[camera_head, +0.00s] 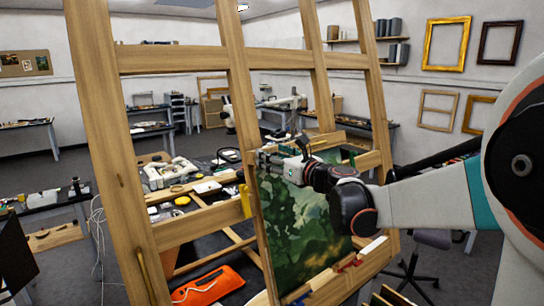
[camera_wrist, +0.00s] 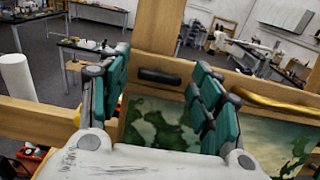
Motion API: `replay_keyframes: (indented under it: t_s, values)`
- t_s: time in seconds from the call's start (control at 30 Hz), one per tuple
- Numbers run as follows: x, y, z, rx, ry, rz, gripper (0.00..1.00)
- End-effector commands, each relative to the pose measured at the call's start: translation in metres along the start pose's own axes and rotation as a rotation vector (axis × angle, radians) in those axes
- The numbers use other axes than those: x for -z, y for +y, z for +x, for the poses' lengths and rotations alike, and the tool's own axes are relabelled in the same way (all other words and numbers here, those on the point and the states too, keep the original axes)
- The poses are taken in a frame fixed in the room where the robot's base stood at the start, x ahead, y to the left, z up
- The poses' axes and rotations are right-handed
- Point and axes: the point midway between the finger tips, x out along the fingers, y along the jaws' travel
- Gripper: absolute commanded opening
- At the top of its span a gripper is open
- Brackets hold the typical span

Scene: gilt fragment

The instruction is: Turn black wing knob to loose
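The black wing knob (camera_wrist: 160,76) shows in the wrist view as a dark, rounded bar lying roughly level on a wooden beam of the easel. It sits between the two teal-padded fingers of my gripper (camera_wrist: 161,62). The fingers are spread, with a gap on each side of the knob, and do not appear to touch it. In the head view my gripper (camera_head: 268,160) is at the top edge of the green landscape painting (camera_head: 292,225) on the easel. I cannot make out the knob in that view.
The large wooden easel (camera_head: 103,130) fills the left and middle. A yellow clip (camera_head: 245,201) sits at the painting's left edge. In the wrist view a gold curved bar (camera_wrist: 268,102) lies right of the fingers. Cluttered workbenches (camera_head: 26,123) stand behind. An orange pouch (camera_head: 208,286) lies low.

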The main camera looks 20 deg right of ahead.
Motion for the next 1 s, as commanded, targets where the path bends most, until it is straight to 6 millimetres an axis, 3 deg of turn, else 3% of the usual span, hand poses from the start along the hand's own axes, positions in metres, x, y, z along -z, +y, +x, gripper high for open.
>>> replay_keyframes:
  t_s: [0.03, 0.2, 0.67, 1.0]
  values:
    - [0.0, 0.0, 0.0, 0.0, 0.0, 0.0, 0.52]
    - [0.0, 0.0, 0.0001, 0.0, 0.0, 0.0, 0.14]
    - [0.0005, -0.0006, 0.0, -0.019, 0.0, -0.064, 0.14]
    - [0.0006, -0.0018, 0.0, -0.09, -0.001, -0.313, 0.14]
